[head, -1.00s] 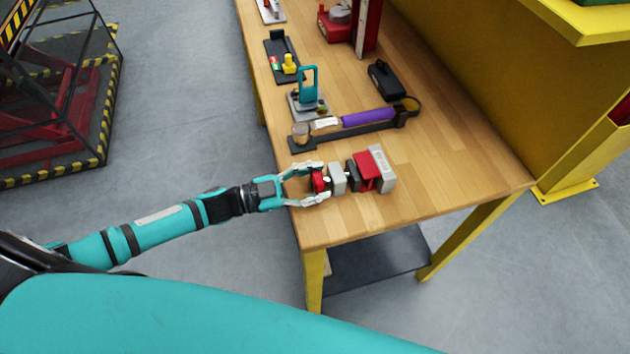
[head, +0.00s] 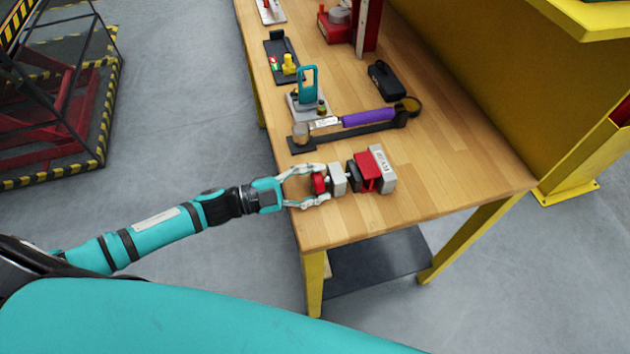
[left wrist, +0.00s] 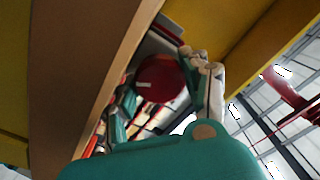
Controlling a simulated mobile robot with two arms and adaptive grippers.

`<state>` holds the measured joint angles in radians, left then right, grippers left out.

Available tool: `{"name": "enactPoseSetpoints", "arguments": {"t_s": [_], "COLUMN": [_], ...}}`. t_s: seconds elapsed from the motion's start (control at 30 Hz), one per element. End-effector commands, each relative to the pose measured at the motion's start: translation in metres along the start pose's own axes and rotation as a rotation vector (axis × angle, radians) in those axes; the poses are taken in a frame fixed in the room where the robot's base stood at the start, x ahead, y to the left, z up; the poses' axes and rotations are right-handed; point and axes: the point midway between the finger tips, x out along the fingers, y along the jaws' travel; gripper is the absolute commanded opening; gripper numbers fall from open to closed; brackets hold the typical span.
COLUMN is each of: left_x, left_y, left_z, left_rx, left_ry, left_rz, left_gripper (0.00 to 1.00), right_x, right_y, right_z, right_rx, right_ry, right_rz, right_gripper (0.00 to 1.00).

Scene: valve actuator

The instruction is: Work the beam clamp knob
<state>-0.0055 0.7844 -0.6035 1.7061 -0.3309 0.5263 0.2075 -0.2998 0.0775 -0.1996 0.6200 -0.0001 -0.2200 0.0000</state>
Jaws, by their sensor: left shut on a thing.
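The beam clamp (head: 371,172) lies near the front left corner of the wooden bench, with a red and grey body and a grey end plate marked "BEAM". Its red round knob (head: 319,184) faces left, toward my arm. My left gripper (head: 324,184) reaches in from the left and is shut on the knob, one finger on each side. In the left wrist view the knob (left wrist: 160,80) shows as a dark red disc with a small pale mark, between the fingers of the gripper (left wrist: 163,92). My right gripper is not in view.
Behind the clamp, a purple-handled tool (head: 368,118) lies on a dark holder. A teal-handled device (head: 307,90) and a black case (head: 385,80) stand farther back. The bench top (head: 460,165) is bare to the right of the clamp.

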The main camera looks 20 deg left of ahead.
Motion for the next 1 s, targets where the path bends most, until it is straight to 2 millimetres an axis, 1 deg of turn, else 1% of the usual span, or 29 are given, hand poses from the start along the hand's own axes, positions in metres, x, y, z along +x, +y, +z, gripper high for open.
{"name": "enactPoseSetpoints", "arguments": {"t_s": [0.17,0.2,0.3,0.37,0.57,0.63,0.73,0.87,1.0], "left_x": [0.000,0.000,0.000,0.000,0.000,-0.001,-0.004,-0.019,-0.042], "left_y": [0.000,0.000,0.000,0.000,0.001,0.001,0.001,0.002,0.003], "left_z": [0.000,0.000,0.000,0.000,0.000,0.001,0.001,0.002,0.002], "left_rx": [0.001,0.000,0.000,0.000,-0.001,-0.001,-0.002,-0.003,-0.003], "left_ry": [0.001,0.001,0.000,0.000,-0.001,-0.002,-0.004,-0.005,-0.007], "left_rz": [0.000,0.000,0.000,0.000,0.001,0.002,0.002,0.004,0.005], "left_gripper": [0.14,0.52,0.65,0.71,0.71,0.71,0.71,0.71,0.71], "right_x": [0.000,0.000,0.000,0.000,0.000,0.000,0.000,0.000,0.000], "right_y": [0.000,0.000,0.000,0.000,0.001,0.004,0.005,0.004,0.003], "right_z": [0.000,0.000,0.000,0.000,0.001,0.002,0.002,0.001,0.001], "right_rx": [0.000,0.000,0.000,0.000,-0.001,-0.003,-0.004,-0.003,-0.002], "right_ry": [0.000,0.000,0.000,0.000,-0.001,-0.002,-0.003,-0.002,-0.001], "right_rz": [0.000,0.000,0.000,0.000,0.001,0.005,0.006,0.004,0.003], "right_gripper": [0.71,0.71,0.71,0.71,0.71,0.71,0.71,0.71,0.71]}}
